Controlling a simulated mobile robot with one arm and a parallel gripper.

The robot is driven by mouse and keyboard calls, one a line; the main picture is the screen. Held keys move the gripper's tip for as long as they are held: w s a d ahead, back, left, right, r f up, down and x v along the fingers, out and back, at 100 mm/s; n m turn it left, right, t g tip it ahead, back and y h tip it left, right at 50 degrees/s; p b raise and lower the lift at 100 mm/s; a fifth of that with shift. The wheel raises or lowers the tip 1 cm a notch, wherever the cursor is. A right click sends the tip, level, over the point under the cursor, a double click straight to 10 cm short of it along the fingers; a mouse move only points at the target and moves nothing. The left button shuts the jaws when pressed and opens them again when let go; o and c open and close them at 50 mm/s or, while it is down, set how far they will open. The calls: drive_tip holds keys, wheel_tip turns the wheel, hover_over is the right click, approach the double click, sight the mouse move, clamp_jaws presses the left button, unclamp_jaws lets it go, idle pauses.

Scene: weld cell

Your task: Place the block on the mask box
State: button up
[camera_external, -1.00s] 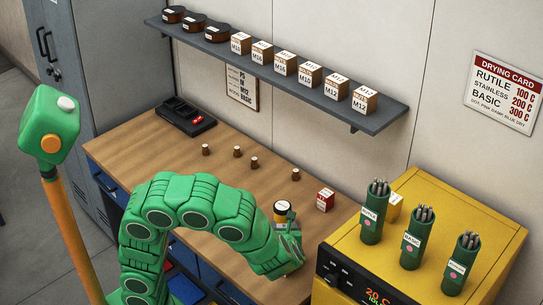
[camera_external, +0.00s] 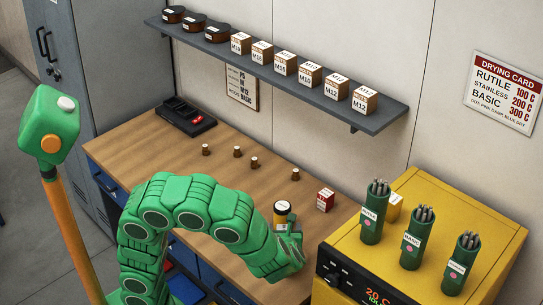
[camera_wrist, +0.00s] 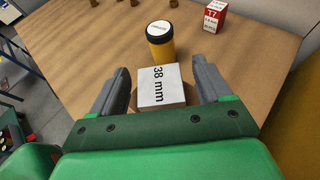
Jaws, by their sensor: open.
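A block (camera_wrist: 162,84) with a white top marked "38 mm" and brown sides sits between the fingers of my gripper (camera_wrist: 160,66) in the wrist view. My gripper is open, with a visible gap between the block and each finger. In the external view my gripper (camera_external: 290,229) is low over the near right part of the bench, and the block is mostly hidden there. A small red and white box (camera_external: 325,199) stands beyond it to the right; it also shows in the wrist view (camera_wrist: 215,16). I cannot tell whether this is the mask box.
A yellow jar (camera_external: 282,214) with a black rim and white lid stands just beyond the block. Several small brown pieces (camera_external: 254,162) stand farther back on the wooden bench (camera_external: 215,185). A yellow oven (camera_external: 430,225) bearing green rod canisters borders the bench on the right.

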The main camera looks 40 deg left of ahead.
drive_tip(key=v, duration=1)
drive_tip(key=s+a+f+n+g, duration=0.1)
drive_tip(key=s+a+n+g, duration=0.4)
drive_tip(key=a, duration=0.4)
drive_tip(key=s+a+n+g, duration=0.2)
drive_tip(key=a+n+g, duration=0.1)
drive_tip(key=a+n, duration=0.5)
drive_tip(key=s+a+n+g+h, duration=0.3)
drive_tip(key=s+n+h, duration=0.6)
drive_tip(key=s+n, duration=0.4)
drive_tip(key=shift+a+n, duration=0.2)
drive_tip(key=shift+n, duration=0.3)
